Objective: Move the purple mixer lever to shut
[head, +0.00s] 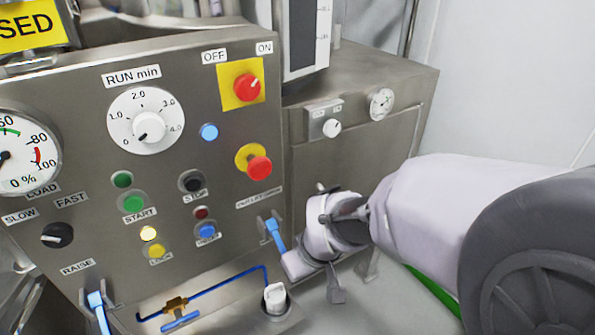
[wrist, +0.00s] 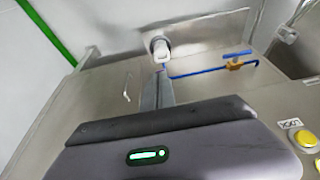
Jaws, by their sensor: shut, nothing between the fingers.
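No lever that is clearly purple shows in either view. A blue lever (head: 277,235) hangs on the panel's lower right, below a small label too blurred to read surely. Another blue lever (head: 98,305) is at the lower left, below RAISE. My gripper (wrist: 158,90) is shut and empty in the wrist view, its narrow grey fingers pointing toward a white-topped fitting (wrist: 161,48). In the head view my wrist is just right of the right blue lever; I cannot tell whether they touch. The fingers are not clear there.
A blue pipe with a brass valve (head: 175,304) runs below the panel, beside the white-topped fitting (head: 275,298). The panel holds a RUN min dial (head: 146,120), red buttons and several smaller buttons. A steel cabinet (head: 360,150) stands behind my arm. Pale floor lies to the right.

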